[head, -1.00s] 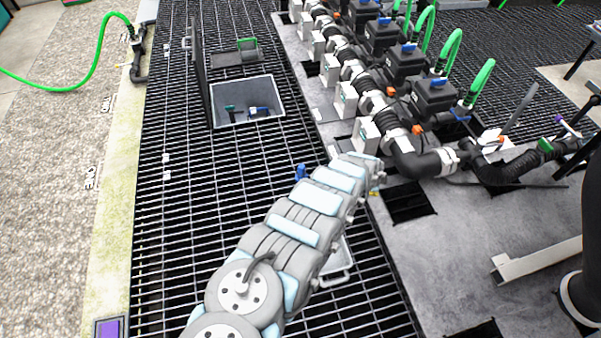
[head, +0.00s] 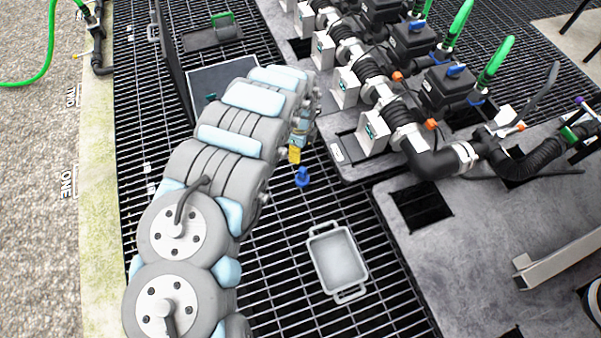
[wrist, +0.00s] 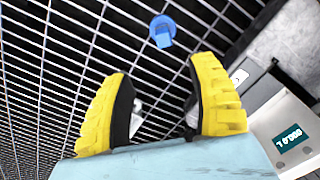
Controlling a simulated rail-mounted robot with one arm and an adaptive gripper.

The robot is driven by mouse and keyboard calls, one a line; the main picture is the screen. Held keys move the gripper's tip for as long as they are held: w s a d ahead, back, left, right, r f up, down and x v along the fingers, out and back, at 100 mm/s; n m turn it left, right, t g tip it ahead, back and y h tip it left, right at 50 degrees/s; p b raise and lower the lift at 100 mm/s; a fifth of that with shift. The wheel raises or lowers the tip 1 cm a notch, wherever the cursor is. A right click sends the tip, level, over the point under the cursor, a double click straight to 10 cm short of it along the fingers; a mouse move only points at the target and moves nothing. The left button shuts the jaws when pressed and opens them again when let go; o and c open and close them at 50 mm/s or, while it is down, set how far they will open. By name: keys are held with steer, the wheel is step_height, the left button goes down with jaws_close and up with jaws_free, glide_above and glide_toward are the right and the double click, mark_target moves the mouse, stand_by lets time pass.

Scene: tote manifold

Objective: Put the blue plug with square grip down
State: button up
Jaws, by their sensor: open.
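The blue plug (head: 303,177) stands on the black floor grating, just left of the manifold's concrete base. It also shows in the wrist view (wrist: 162,32), beyond my fingertips and apart from them. My gripper (head: 294,154) is small and partly hidden behind my arm in the head view. In the wrist view its two yellow-padded fingers (wrist: 160,85) are spread wide with nothing held between them. The shape of the plug's grip is too small to tell for sure.
An empty grey tray (head: 338,262) lies on the grating nearer me. The manifold (head: 400,120) with valves and green hoses runs along the right. A white box (wrist: 287,138) is close to the right finger.

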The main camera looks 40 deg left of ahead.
mark_target(302, 169)
step_height(302, 169, down, 11)
steer(key=b, duration=0.3)
steer(key=shift+d+r, duration=0.15)
steer(key=shift+b, duration=0.3)
steer(key=shift+w+f, duration=0.1)
steer(key=shift+f, duration=0.2)
steer(key=f+b, duration=0.2)
steer(key=f, duration=0.1)
steer(key=shift+w+d+f, duration=0.1)
steer(key=shift+w, duration=0.1)
steer(key=shift+f+b, duration=0.45)
steer(key=shift+f, duration=0.3)
steer(key=shift+r, duration=0.1)
